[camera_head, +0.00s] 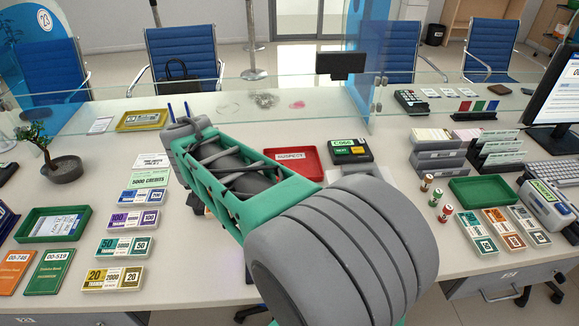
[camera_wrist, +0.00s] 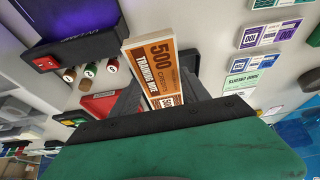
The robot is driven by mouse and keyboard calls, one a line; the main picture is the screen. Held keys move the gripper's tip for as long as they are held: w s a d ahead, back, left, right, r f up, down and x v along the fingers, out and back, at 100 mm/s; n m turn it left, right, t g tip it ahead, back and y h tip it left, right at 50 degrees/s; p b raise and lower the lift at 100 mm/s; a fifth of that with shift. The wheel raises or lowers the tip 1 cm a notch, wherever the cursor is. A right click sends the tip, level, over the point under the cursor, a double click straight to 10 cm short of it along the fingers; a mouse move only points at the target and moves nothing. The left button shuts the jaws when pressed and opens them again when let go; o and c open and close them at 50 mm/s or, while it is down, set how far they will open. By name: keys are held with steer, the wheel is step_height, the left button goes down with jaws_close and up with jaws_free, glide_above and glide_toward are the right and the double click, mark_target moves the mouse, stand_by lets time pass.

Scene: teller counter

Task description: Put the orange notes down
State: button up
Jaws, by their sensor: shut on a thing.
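The orange notes (camera_wrist: 152,72), a bundle printed 500 and TRAINING USE, are in my gripper (camera_wrist: 160,90) in the wrist view. The dark fingers are shut on the bundle, one on each side. In the head view my arm covers the gripper and the held notes, so their height above the counter cannot be told. The counter (camera_head: 330,214) lies beneath my arm. The red tray (camera_head: 293,162) stands just beyond my arm in the head view, and shows at the left in the wrist view (camera_wrist: 98,106).
Purple notes (camera_head: 134,220), teal notes (camera_head: 125,247) and yellow notes (camera_head: 113,279) lie at left. A green tray (camera_head: 486,180), coin rolls (camera_head: 435,197) and packs including an orange one (camera_head: 503,230) stand at right. A glass screen (camera_head: 300,108) crosses the back.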

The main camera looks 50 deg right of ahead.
steer(key=s+d+m+g, duration=0.3)
steer(key=d+m, duration=0.6)
steer(key=d, duration=0.2)
steer(key=s+d+m+g, duration=0.3)
steer(key=d+m+g, duration=0.1)
steer(key=d+m, duration=0.55)
steer(key=p, duration=0.4)
glide_above(289, 166)
steer(key=s+a, duration=0.3)
steer(key=shift+h, duration=0.4)
step_height(289, 166, down, 9)
steer(key=shift+r, duration=0.1)
steer(key=shift+w+d+f, duration=0.2)
steer(key=shift+d+f, duration=0.05)
steer(key=shift+f, duration=0.3)
steer(key=shift+f+b, duration=0.55)
steer(key=shift+f, duration=1.25)
steer(key=o, duration=1.3)
steer(key=shift+r, duration=0.15)
